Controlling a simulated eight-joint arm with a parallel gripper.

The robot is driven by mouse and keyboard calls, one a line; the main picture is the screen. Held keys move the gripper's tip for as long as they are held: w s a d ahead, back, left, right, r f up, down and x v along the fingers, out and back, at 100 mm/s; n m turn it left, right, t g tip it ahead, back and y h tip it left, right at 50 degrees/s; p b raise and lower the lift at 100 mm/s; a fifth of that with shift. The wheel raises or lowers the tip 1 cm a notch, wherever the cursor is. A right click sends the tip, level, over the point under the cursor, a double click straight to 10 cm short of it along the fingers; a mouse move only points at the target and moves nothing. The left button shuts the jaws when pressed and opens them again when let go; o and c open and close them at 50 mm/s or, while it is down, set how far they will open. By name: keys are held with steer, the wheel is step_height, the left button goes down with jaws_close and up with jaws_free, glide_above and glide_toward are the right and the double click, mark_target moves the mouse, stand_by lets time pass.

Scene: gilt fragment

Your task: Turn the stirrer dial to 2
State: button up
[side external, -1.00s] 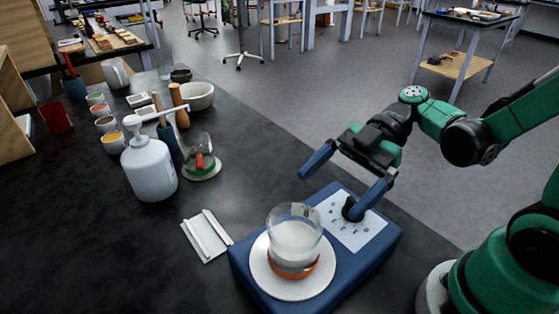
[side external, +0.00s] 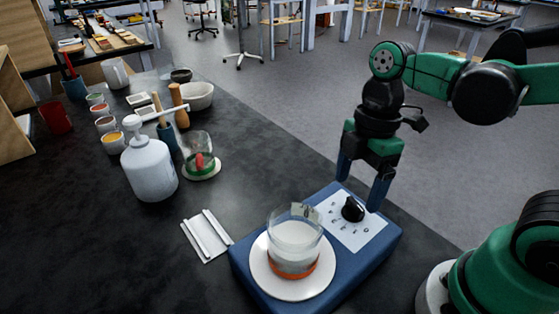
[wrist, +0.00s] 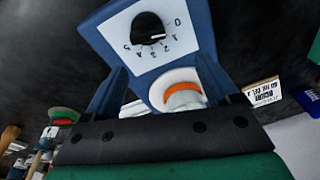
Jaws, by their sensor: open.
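The stirrer (side external: 385,243) is a blue box with a white panel at its back right. The black dial (side external: 352,209) sits on that panel; the wrist view shows the dial (wrist: 148,27) with numbers around it.
A glass beaker (side external: 294,240) of white contents stands on the stirrer's round white plate (side external: 262,281), left of the dial. A white rack-like piece (side external: 207,236) lies left of the stirrer. A white pump bottle (side external: 149,168) and several jars stand farther left.

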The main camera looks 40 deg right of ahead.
mark_target(356, 203)
steer(key=shift+w+d+r+h, duration=0.1)
steer(key=shift+d+r+h, duration=0.25)
steer(key=shift+d+h, duration=0.35)
steer(key=shift+f, duration=2.7)
jaws_close()
